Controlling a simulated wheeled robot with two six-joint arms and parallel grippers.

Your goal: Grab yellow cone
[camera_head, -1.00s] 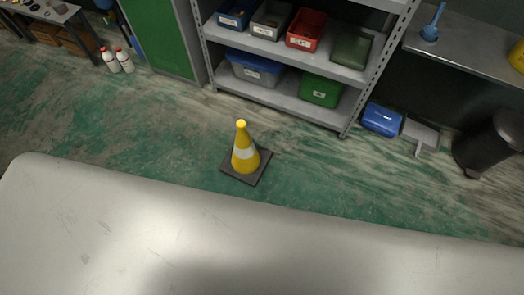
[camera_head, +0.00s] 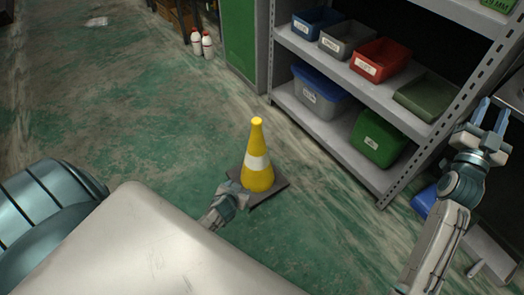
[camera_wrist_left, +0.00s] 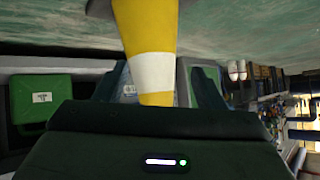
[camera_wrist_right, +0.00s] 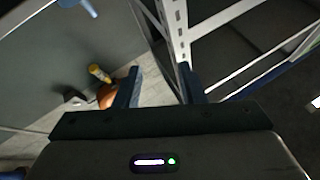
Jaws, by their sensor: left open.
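The yellow cone (camera_head: 257,176) with a white band stands upright on its dark square base (camera_head: 274,190) on the floor. My left gripper (camera_head: 236,190) is low at the cone's left side, partly hidden behind my pale body. In the left wrist view, the cone (camera_wrist_left: 150,25) appears upside down, lined up between the spread fingers of the open left gripper (camera_wrist_left: 156,68). Its tip is hidden behind the gripper body; I cannot tell whether a finger touches it. My right gripper (camera_head: 493,112) is open and empty, raised at the right before the shelf.
A metal shelf (camera_head: 345,75) with several bins stands behind and right of the cone. A green cabinet (camera_head: 238,40) and white bottles (camera_head: 202,43) are at the back. The green floor left of the cone is clear. A blue item (camera_head: 424,203) lies near my right arm.

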